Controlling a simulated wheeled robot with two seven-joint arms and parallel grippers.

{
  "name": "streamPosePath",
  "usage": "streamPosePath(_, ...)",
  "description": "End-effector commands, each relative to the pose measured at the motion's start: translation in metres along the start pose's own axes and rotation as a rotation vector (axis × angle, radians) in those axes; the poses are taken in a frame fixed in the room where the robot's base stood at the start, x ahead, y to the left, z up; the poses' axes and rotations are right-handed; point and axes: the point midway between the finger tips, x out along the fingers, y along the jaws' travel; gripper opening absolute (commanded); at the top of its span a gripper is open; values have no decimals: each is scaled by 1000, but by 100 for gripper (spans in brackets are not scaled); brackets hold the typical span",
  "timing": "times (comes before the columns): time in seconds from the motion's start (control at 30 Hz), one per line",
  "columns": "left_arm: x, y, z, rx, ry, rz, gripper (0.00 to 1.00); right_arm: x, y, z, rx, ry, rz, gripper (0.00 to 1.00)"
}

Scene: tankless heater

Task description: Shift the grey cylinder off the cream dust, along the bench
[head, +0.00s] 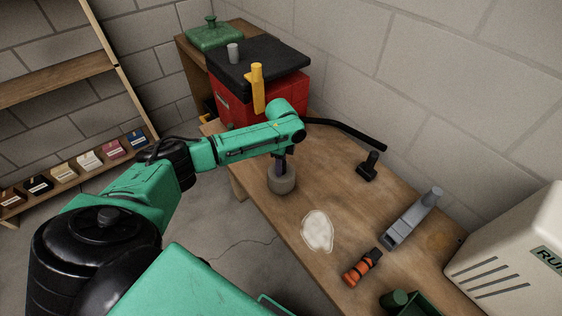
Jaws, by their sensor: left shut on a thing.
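The grey cylinder (282,183) is on the wooden bench (330,180), near its front edge and left of the cream dust. My left gripper (282,168) comes down on it from above and is shut on it. The cylinder looks upright; I cannot tell whether its base touches the bench. The cream dust (317,231) is a pale patch on the bench top, with bare wood between it and the cylinder. My right gripper is not in view.
A red box with a black lid (262,103) stands behind my left arm. A black bar (345,131), a small black tool (368,166), a grey tool (411,220) and an orange-black tool (361,268) lie on the bench. A white unit (515,255) is at right.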

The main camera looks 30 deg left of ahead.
Motion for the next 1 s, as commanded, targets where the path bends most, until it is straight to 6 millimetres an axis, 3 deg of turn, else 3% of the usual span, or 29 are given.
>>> streamPosePath(0.1, 10, 0, 0, 1, 1, 0, 0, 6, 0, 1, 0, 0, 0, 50)
streamPosePath(1.0, 18, 0, 0, 0, 1, 0, 0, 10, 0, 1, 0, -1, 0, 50)
